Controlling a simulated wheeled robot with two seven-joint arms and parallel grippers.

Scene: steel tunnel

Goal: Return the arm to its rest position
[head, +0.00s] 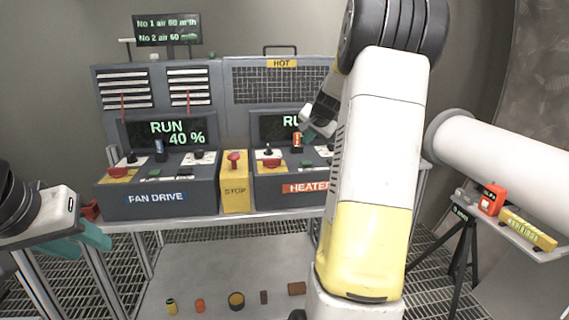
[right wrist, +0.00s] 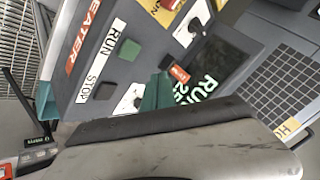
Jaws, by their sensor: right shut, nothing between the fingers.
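My right arm (head: 375,150) rises in the front right of the head view and hides part of the heater console. My right gripper (head: 308,133) is shut and empty over the heater console (head: 262,186), close to the orange-topped lever (head: 297,140). In the right wrist view its teal fingers (right wrist: 157,92) show beside the lever's red-orange top (right wrist: 179,73); I cannot tell whether they touch. My left gripper (head: 82,242), with teal fingers, hangs at the left edge, apart from the bench. Its finger gap is not clear.
The fan drive console (head: 155,205) and yellow stop box (head: 234,190) stand left of the heater console. Several small parts lie on the lower shelf (head: 210,260). A white pipe (head: 500,155) and a small stand (head: 525,236) with a red device (head: 491,199) are at right.

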